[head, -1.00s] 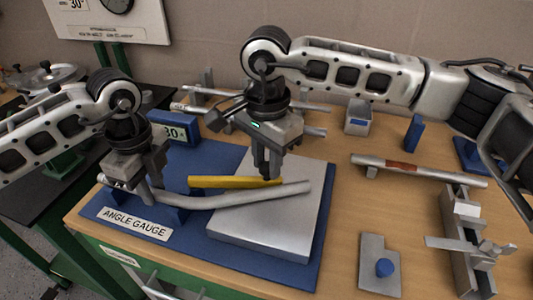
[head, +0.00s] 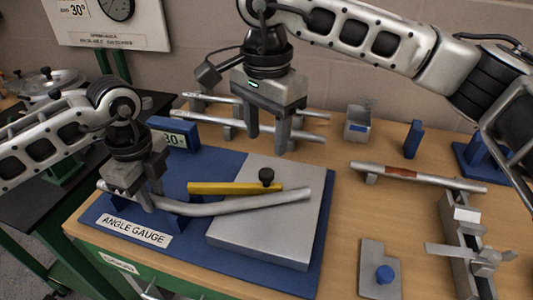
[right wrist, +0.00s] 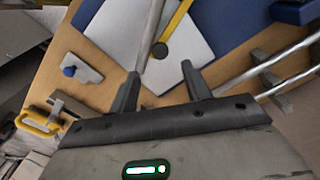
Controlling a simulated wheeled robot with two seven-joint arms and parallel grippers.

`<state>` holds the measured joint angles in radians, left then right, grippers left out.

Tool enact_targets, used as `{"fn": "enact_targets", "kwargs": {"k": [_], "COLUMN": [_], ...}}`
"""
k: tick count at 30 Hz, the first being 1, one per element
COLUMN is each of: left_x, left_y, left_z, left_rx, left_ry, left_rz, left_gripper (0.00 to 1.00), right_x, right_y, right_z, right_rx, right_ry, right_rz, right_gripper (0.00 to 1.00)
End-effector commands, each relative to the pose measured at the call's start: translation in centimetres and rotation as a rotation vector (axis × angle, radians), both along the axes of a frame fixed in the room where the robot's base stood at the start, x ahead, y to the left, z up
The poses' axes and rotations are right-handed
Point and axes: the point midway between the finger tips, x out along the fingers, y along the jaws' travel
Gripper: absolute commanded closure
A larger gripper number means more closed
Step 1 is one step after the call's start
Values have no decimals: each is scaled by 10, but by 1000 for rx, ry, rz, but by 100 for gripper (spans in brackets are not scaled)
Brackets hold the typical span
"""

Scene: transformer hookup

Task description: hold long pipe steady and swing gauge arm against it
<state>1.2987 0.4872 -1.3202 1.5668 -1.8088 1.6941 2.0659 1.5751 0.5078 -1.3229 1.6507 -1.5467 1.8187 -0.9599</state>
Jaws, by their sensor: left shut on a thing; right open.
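The long pipe (head: 240,203) is grey and slightly bent, lying across the blue angle gauge base with its right end over the silver plate (head: 265,240). My left gripper (head: 147,203) is shut on the pipe near its left end. The yellow gauge arm (head: 225,188) lies just behind the pipe, with a black knob (head: 266,176) at its right end; its right part looks close to the pipe, and I cannot tell if they touch. My right gripper (head: 268,145) is open and empty, raised behind the knob. The right wrist view shows its fingers (right wrist: 163,85) apart, with the knob (right wrist: 160,50) beyond them.
Straight pipes (head: 310,133) lie on a rack behind my right gripper. A pipe with a red band (head: 400,170), a metal fixture (head: 465,240) and a plate with a blue knob (head: 384,274) are to the right.

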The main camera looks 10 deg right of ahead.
Motion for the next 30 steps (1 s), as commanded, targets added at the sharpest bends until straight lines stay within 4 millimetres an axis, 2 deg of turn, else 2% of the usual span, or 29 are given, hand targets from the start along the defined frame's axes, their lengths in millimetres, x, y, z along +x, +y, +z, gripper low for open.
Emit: {"fn": "enact_targets", "kwargs": {"k": [3, 9, 25, 26, 27, 28, 30], "left_x": [0, 0, 0, 0, 0, 0, 0], "left_y": [0, 0, 0, 0, 0, 0, 0], "left_z": [0, 0, 0, 0, 0, 0, 0], "left_rx": [1, 1, 1, 1, 1, 1, 1], "left_ry": [1, 1, 1, 1, 1, 1, 1], "left_rz": [0, 0, 0, 0, 0, 0, 0], "left_gripper": [100, 100, 100, 71, 60, 54, 54], "right_x": [1, 0, 0, 0, 0, 0, 0], "right_y": [0, 0, 0, 0, 0, 0, 0], "right_z": [23, 42, 44, 44, 44, 44, 44], "right_rx": [1, -1, -1, -1, -1, -1, -1], "right_ry": [-3, -1, 1, 1, 1, 1, 1], "right_rz": [-1, -1, -1, -1, -1, -1, -1], "right_gripper": [52, 52, 52, 52, 52, 52, 52]}}
